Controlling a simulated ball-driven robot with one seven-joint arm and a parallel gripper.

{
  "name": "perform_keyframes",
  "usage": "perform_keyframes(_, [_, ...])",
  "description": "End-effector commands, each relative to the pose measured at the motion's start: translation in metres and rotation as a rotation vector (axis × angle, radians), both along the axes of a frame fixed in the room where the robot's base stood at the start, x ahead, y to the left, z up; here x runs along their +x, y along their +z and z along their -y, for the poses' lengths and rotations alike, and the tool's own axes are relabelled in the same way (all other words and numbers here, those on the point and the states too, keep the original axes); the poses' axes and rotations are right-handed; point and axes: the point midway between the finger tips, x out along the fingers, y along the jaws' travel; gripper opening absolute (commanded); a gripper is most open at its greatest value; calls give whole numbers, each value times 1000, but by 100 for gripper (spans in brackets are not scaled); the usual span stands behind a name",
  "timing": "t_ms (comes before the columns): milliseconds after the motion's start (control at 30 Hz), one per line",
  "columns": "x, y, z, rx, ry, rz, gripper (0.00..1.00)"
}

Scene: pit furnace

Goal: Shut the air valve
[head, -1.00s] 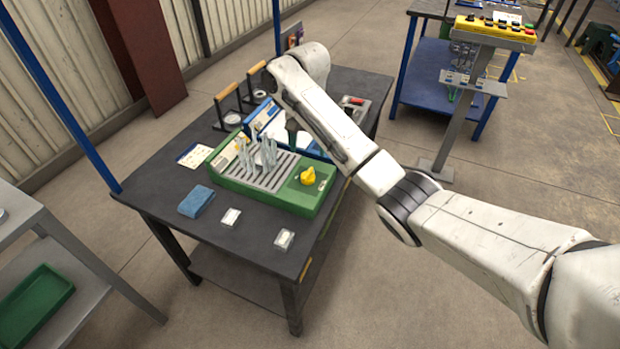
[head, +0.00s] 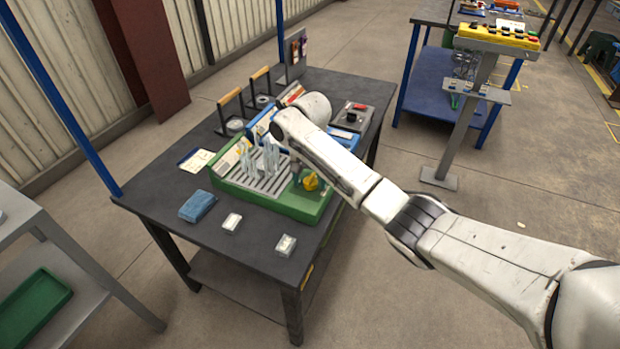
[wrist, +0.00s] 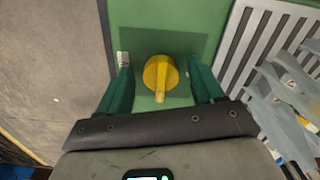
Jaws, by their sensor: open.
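The air valve is a yellow knob (head: 311,181) on the right end of a green tray-like unit (head: 297,207) on the dark bench. In the wrist view the yellow knob (wrist: 160,74) sits on the green panel, its pointer end towards the bottom of the picture. My gripper (wrist: 161,78) is open, with one green finger on each side of the knob and gaps on both sides. I cannot tell whether the fingertips have reached the knob's depth. In the head view my arm hides most of the gripper.
A slatted rack with several pale upright pieces (wrist: 290,90) stands close to the right finger. On the bench (head: 250,252) lie a blue cloth (head: 198,206) and two small white items. A yellow control box (head: 497,38) on a post stands further right.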

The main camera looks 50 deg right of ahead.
Motion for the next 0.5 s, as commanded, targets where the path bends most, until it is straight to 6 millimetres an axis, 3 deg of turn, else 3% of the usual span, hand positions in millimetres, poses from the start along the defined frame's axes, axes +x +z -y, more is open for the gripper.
perform_keyframes(67, [0,0,0,0,0,0,64])
perform_keyframes(500, [0,0,0,0,0,0,22])
